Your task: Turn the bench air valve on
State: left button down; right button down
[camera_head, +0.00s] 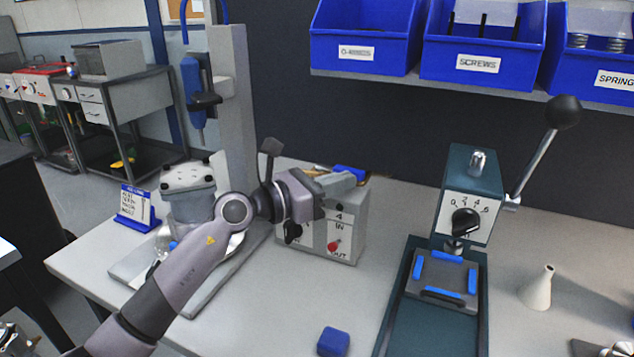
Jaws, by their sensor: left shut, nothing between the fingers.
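A blue handle (351,172) with a brass-coloured part beside it shows at the back of the bench, partly hidden by my left gripper; it looks like the bench air valve. Which way its handle points is hard to tell. My left gripper (352,181) is shut and empty, its fingers pointing right, in front of the handle and over the top of a grey box. Whether the fingers touch the handle cannot be told. My right gripper is not in view.
The grey box (348,232) has IN and OUT labels, a black knob and a red knob. A green press (470,180) with a long lever stands right of it. A blue block (333,342) lies in front. Blue bins (480,62) hang above. A white cone (538,290) stands at right.

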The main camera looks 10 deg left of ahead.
pick_arm(q)
jog(key=shift+w+d, duration=0.25)
jog(key=shift+d, duration=0.05)
jog(key=shift+w, duration=0.1)
dwell(0.6)
